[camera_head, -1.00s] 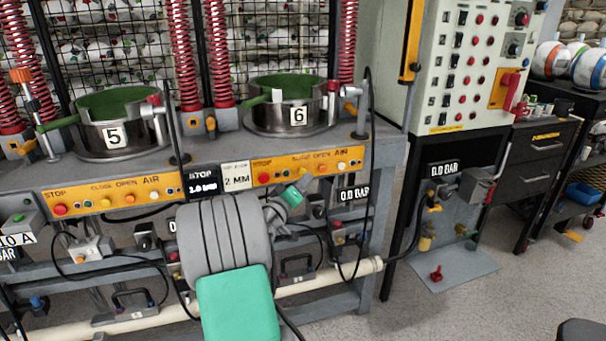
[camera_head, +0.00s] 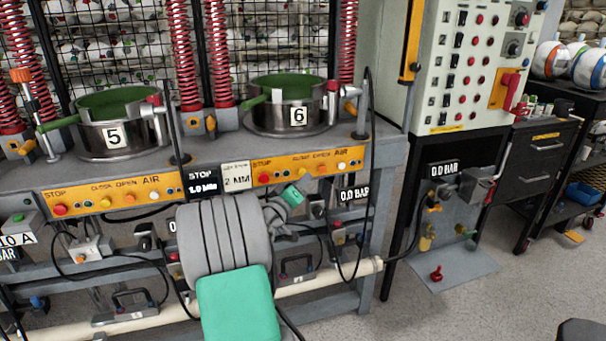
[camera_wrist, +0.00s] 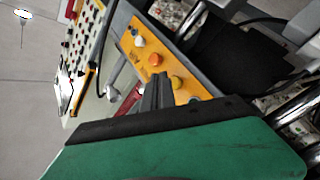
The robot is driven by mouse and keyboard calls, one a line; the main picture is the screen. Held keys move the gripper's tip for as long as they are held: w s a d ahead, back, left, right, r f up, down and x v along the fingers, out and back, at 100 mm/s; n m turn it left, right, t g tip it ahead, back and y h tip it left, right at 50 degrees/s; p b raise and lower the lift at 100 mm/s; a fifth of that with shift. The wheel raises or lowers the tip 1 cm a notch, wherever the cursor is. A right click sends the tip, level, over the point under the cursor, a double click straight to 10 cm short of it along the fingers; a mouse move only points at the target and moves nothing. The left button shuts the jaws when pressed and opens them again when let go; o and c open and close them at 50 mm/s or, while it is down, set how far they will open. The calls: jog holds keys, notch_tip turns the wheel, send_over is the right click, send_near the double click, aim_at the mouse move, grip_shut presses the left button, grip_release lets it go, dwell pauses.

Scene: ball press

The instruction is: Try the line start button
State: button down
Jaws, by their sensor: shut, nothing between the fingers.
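No button readable as "line start" shows, so I cannot tell which one it is. The yellow-orange panel (camera_head: 305,167) under station 6 has a red stop button (camera_head: 264,178), a yellow button (camera_head: 302,175) and an orange button (camera_head: 322,169). In the wrist view, the panel's white (camera_wrist: 139,41), orange (camera_wrist: 156,60) and yellow (camera_wrist: 177,82) buttons show. My gripper (camera_wrist: 155,80) is shut and empty, its dark fingertips close to the panel near the orange and yellow buttons; contact cannot be told. In the head view its green hand (camera_head: 292,196) is below the panel, fingers hardly visible.
A pale control cabinet (camera_head: 468,60) with rows of red buttons and black switches stands right. Press pots 5 (camera_head: 110,135) and 6 (camera_head: 290,120) sit above the panels. Hoses and a cream pipe (camera_head: 330,280) run below. Grey floor is open at lower right.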

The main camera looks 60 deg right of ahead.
jog(key=shift+w+d, duration=0.1)
dwell(0.7)
jog(key=shift+w+d, duration=0.2)
jog(key=shift+w+d, duration=0.35)
dwell(0.8)
jog(key=shift+s+a+b, duration=0.1)
jog(key=shift+b, duration=0.2)
jog(key=shift+s+a, duration=0.5)
jog(key=shift+a, duration=0.05)
jog(key=shift+s+a+b, duration=0.6)
jog(key=shift+s+a, duration=1.15)
jog(key=shift+s, duration=0.05)
